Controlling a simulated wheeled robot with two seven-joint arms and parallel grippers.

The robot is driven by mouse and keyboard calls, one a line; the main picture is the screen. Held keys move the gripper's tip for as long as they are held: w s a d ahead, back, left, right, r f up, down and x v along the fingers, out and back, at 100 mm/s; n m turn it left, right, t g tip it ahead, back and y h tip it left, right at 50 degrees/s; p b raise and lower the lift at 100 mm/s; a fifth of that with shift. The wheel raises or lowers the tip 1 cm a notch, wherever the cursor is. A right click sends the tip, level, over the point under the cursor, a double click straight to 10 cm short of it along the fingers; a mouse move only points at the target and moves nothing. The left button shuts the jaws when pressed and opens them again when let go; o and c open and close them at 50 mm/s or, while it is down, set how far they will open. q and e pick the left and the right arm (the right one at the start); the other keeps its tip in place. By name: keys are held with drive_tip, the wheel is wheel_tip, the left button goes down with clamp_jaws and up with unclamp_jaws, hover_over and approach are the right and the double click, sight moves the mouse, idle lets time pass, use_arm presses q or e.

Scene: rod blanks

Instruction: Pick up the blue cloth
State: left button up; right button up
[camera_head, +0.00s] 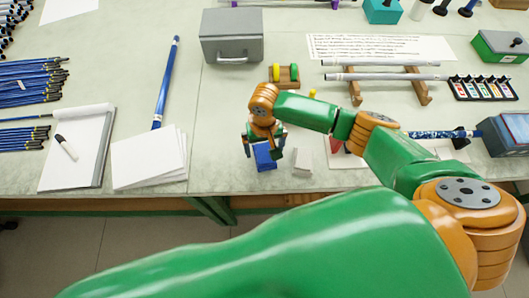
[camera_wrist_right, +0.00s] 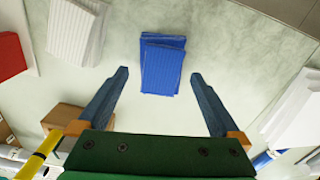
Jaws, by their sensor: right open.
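The blue cloth (camera_head: 265,158) is a small folded block lying on the table near its front edge. In the right wrist view the cloth (camera_wrist_right: 162,67) shows ribbed, stacked layers. My right gripper (camera_head: 263,151) is over the cloth in the head view. In the wrist view its two fingers are spread apart and empty, with the cloth ahead between and just beyond the tips. Whether the fingers are level with the cloth is hard to tell. My left gripper does not show.
A white folded block (camera_head: 303,160) lies close beside the cloth; it also shows in the wrist view (camera_wrist_right: 75,32). A stack of white paper (camera_head: 149,159) lies to the left. A wooden holder with green and yellow wheels (camera_head: 285,75) and a grey box (camera_head: 231,36) stand behind.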

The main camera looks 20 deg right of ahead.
drive_tip(key=shift+w+f, duration=0.15)
drive_tip(key=shift+f, duration=0.35)
drive_tip(key=shift+w+f, duration=0.15)
drive_tip(key=shift+f, duration=0.35)
drive_tip(key=shift+w+f, duration=0.1)
drive_tip(key=shift+w, duration=0.15)
drive_tip(key=shift+s, duration=0.2)
drive_tip(key=c, duration=1.2)
drive_tip(key=shift+c, duration=0.6)
drive_tip(key=shift+w, duration=0.15)
wheel_tip(320, 180, up, 3)
drive_tip(key=shift+r, duration=0.1)
drive_tip(key=s+d+r, duration=0.9)
drive_tip(key=d+r, duration=0.1)
drive_tip(key=shift+d, duration=0.4)
